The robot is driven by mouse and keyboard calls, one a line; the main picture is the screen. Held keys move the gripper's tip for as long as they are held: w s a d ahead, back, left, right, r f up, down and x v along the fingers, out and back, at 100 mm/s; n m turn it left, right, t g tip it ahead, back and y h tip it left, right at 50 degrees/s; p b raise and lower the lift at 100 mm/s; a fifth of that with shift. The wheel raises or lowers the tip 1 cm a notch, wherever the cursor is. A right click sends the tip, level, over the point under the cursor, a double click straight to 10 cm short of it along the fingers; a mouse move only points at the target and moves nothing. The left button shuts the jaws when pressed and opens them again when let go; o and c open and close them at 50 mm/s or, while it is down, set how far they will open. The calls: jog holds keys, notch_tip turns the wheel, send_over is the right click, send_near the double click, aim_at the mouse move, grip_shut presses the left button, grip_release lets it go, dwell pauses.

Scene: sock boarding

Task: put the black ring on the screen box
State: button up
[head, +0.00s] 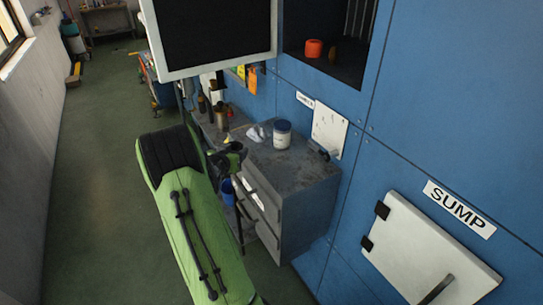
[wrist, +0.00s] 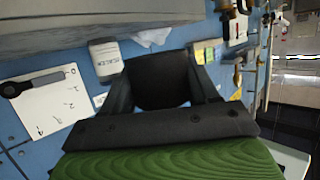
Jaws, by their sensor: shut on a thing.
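My gripper (head: 229,156) is over the front edge of the grey cabinet top, at the end of my green arm. In the wrist view its two dark fingers (wrist: 163,85) stand on either side of a black, rounded thing, which I take to be the black ring (wrist: 158,80). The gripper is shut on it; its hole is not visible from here. In the head view the ring is too small and dark to make out.
An orange ring (head: 314,48) lies in the wall recess. A white SUMP door (head: 425,255) is at right.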

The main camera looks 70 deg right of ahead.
aim_at(281, 172)
jog(key=s+d+r+m+g+y, duration=0.1)
jog(key=s+r+m+g, duration=0.25)
jog(key=s, duration=0.35)
jog(key=s+d+r+m+g, duration=0.2)
jog(key=s+g, duration=0.2)
jog(key=s, duration=0.3)
jog(key=shift+m, duration=0.25)
jog(key=f, duration=0.6)
jog(key=f+b, duration=0.1)
jog(key=f, duration=0.2)
jog(key=shift+s+a, duration=0.2)
jog(key=shift+s, duration=0.2)
jog(key=shift+d+f, duration=0.1)
jog(key=shift+f, duration=0.15)
jog(key=shift+f+b, duration=0.15)
jog(key=shift+b, duration=0.3)
jog(key=o, duration=1.1)
